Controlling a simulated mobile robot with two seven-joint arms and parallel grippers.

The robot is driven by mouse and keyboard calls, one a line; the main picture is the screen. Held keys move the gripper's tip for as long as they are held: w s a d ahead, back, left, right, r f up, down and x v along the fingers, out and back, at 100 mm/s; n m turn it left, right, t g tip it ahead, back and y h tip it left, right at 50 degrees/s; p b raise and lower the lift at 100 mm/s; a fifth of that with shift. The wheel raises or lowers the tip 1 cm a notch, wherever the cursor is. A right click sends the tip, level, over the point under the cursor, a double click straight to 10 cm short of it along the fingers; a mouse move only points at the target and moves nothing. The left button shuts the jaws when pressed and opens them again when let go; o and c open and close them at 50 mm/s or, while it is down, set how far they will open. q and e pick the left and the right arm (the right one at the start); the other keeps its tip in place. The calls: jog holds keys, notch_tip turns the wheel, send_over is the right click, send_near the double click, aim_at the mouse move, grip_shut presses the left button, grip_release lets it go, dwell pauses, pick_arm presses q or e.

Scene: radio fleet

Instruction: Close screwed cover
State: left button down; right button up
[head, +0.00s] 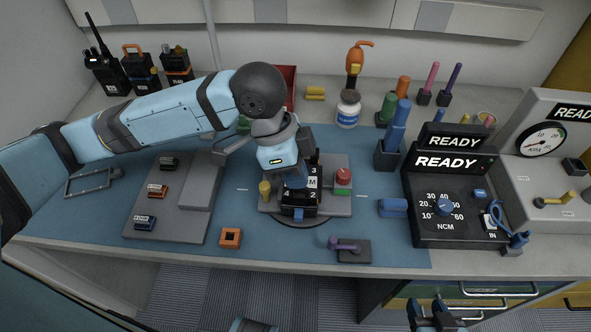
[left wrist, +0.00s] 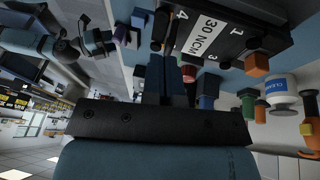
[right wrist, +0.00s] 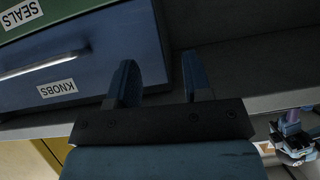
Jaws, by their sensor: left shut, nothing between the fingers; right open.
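The black device (head: 299,207) sits in a grey fixture (head: 338,205) on the blue mat. Its top cover (left wrist: 258,22) has a white "30 NCM" label and corner numbers, with dark screw heads near some corners in the left wrist view. My left gripper (head: 296,180) is over the device, pointing down. Its fingers (left wrist: 163,75) are shut with nothing between them, close to the cover's edge near 4 and 3; I cannot tell whether they touch it. They hide part of the cover in the head view. My right gripper (head: 435,320) is open and empty, low in front of the table; its fingers (right wrist: 158,80) stand apart.
A torque unit (head: 450,205) reading "READY" stands right of the fixture. A purple-handled tool (head: 349,247) and an orange square block (head: 230,238) lie in front. A grey tray (head: 165,205) with small modules is left.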

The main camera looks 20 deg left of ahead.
pick_arm(q)
jog(key=shift+r, duration=0.3)
pick_arm(e)
jog(key=shift+r, duration=0.45)
pick_arm(q)
jog(key=shift+r+p, duration=0.5)
jog(key=shift+p, duration=0.35)
jog(key=d+p+v, duration=0.1)
jog(key=p+v, duration=0.5)
jog(key=v, duration=0.6)
jog(key=shift+s+r, duration=0.55)
jog(key=shift+s, duration=0.15)
pick_arm(e)
jog(key=shift+s+d+r+m+g+h, duration=0.1)
jog(key=shift+s+r+m+g+h, duration=0.25)
jog(key=shift+s+r, duration=0.2)
